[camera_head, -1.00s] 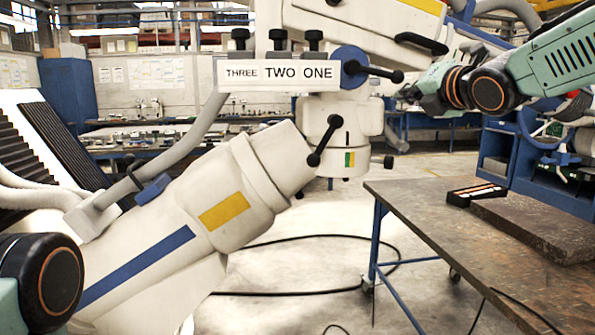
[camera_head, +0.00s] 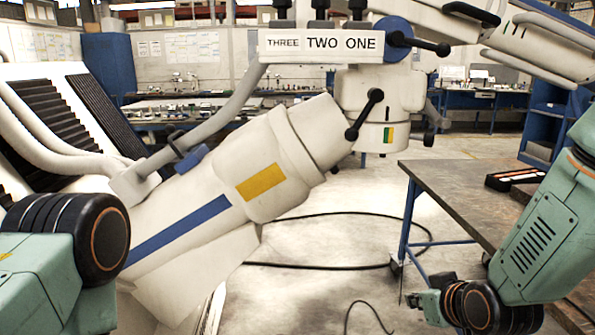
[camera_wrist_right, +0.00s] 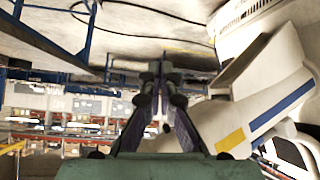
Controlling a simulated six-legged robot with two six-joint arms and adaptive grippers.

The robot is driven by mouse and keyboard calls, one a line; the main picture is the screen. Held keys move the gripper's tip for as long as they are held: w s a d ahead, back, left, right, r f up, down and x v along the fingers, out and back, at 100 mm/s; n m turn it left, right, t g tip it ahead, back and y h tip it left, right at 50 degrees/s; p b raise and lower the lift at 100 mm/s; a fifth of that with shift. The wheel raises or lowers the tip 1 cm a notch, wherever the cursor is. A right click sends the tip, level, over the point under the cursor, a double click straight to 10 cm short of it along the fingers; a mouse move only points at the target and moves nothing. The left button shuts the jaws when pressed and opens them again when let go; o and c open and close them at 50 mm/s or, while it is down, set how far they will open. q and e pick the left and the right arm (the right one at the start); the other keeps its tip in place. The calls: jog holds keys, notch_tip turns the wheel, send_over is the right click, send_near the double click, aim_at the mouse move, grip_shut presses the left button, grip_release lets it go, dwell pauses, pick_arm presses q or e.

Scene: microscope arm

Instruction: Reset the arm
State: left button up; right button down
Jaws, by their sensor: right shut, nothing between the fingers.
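The large white arm (camera_head: 245,165) with a blue stripe and a yellow patch slants up to the right in the head view. Its jointed head (camera_head: 372,105) carries black-knobbed levers (camera_head: 363,115) and a blue round hub (camera_head: 398,37). A sign reading THREE, TWO, ONE (camera_head: 320,46) sits below several black knobs. My right gripper (camera_head: 412,299) is low at the right, apart from the white arm; its shut, empty fingers also show in the wrist view (camera_wrist_right: 160,75). The white arm (camera_wrist_right: 270,110) is at the right there. My left arm shows at lower left; its gripper is out of view.
A dark worktop (camera_head: 450,190) on blue legs stands at right, behind my right arm, with a small black tray (camera_head: 515,178) on it. Cables lie on the open concrete floor (camera_head: 320,285). Workbenches and a blue cabinet (camera_head: 108,65) are farther back.

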jog(key=s+f+m+g, duration=0.1)
jog(key=s+f+g, duration=0.2)
jog(key=s+f, duration=0.4)
jog(key=s+f+m+g+h, duration=0.1)
jog(key=s+f+g, duration=0.2)
jog(key=s+f, duration=0.5)
jog(key=s+f+m+g, duration=0.1)
jog(key=s+f+g, duration=0.2)
jog(key=s, duration=1.7)
notch_tip(320, 180, down, 5)
jog(key=shift+s+a+r+g, duration=0.15)
jog(key=shift+r+g, duration=0.05)
jog(key=shift+g, duration=0.2)
